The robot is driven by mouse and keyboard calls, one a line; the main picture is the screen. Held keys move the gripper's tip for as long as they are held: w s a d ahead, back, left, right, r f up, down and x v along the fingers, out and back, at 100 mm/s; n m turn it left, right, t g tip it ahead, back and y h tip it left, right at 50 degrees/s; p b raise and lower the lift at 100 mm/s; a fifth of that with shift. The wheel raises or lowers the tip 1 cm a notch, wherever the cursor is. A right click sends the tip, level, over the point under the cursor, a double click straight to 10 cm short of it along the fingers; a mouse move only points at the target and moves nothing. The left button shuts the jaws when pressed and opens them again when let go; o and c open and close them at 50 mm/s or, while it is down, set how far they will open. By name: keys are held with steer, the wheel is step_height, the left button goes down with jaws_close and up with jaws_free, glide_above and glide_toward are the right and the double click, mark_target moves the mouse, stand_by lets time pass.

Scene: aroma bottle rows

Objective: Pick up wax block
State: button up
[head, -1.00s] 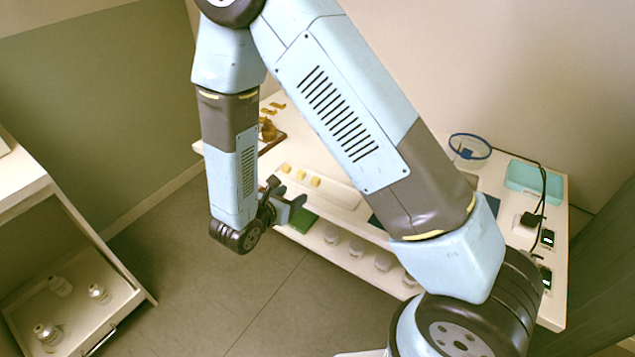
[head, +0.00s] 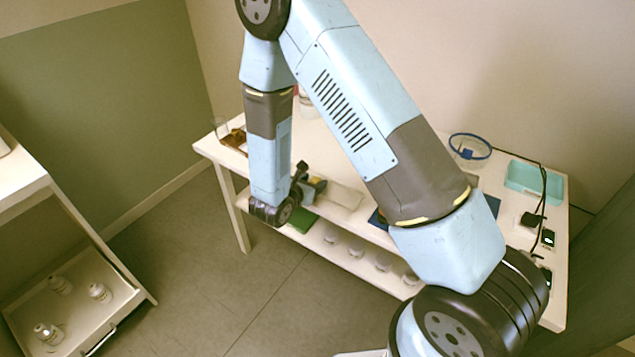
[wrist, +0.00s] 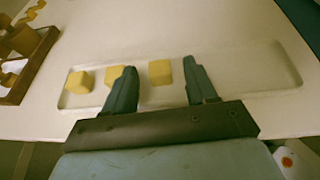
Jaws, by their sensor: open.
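Three yellow wax blocks stand in a shallow pale tray (wrist: 240,70) in the wrist view. One wax block (wrist: 160,72) shows between my fingers, beyond the palm. Another wax block (wrist: 113,74) is partly hidden behind the left finger. The third wax block (wrist: 79,82) is at the tray's left end. My gripper (wrist: 160,70) is open and empty, its fingers either side of the middle of the view; I cannot tell its height above the tray. In the head view my gripper (head: 312,184) is at the tray (head: 344,196), mostly hidden by my arm.
A brown wooden tray (wrist: 30,62) with yellow-brown pieces lies left of the pale tray. The right half of the pale tray is empty. A green item (head: 302,221) lies at the table's (head: 231,168) front edge. A teal tray (head: 524,177) is far right.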

steer(key=shift+w+d+f, duration=0.1)
steer(key=shift+w, duration=0.1)
steer(key=shift+c, duration=0.2)
jaws_close()
